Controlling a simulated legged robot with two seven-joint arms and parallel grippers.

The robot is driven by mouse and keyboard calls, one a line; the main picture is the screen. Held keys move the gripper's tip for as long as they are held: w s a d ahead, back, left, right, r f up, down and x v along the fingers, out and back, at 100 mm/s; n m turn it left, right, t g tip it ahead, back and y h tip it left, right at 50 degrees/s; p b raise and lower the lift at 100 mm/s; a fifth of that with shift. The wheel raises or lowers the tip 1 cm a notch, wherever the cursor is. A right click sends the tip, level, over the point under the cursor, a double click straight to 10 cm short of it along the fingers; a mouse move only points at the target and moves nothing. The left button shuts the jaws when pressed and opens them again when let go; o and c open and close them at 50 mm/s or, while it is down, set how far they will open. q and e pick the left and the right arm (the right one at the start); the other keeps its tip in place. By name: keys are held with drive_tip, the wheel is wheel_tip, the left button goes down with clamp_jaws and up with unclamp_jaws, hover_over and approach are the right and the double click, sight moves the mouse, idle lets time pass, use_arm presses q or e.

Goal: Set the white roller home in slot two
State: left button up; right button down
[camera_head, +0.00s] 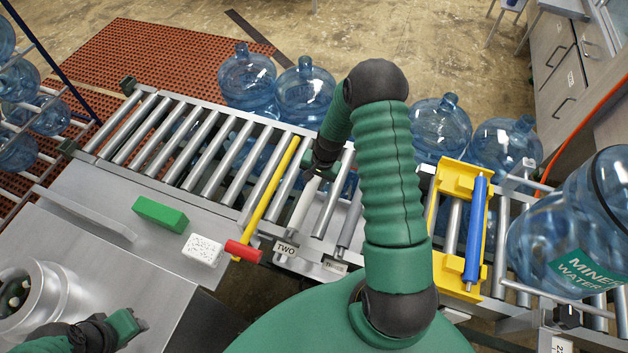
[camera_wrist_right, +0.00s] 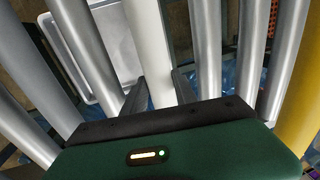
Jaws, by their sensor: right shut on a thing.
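The white roller (camera_head: 301,207) lies lengthwise at the gap in the conveyor above the label TWO (camera_head: 286,248). My right gripper (camera_head: 318,168) is over the far part of the roller, partly hidden by my own arm. In the right wrist view, its two dark fingers (camera_wrist_right: 160,92) are shut on the white roller (camera_wrist_right: 149,40), one on each side. Grey rollers lie on both sides of it. Whether the roller's ends sit in their seats cannot be seen. My left gripper (camera_head: 128,325) is at the lower left, over the metal surface; its fingers are not clear.
A yellow bar (camera_head: 270,195) with a red end (camera_head: 243,251) lies just left of the roller. A green block (camera_head: 159,213) and a white speckled block (camera_head: 203,250) lie on the near ledge. A yellow frame with a blue roller (camera_head: 475,230) and a large jug (camera_head: 570,240) stand right.

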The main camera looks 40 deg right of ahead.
use_arm(q)
drive_tip(key=shift+a+f, duration=0.1)
drive_tip(key=shift+a, duration=0.05)
use_arm(e)
drive_tip(key=shift+a, duration=0.15)
use_arm(q)
drive_tip(key=shift+a, duration=0.15)
use_arm(e)
drive_tip(key=c, duration=1)
unclamp_jaws()
drive_tip(key=shift+w+a, duration=0.1)
drive_tip(key=shift+o, duration=0.2)
use_arm(q)
drive_tip(key=shift+d, duration=0.2)
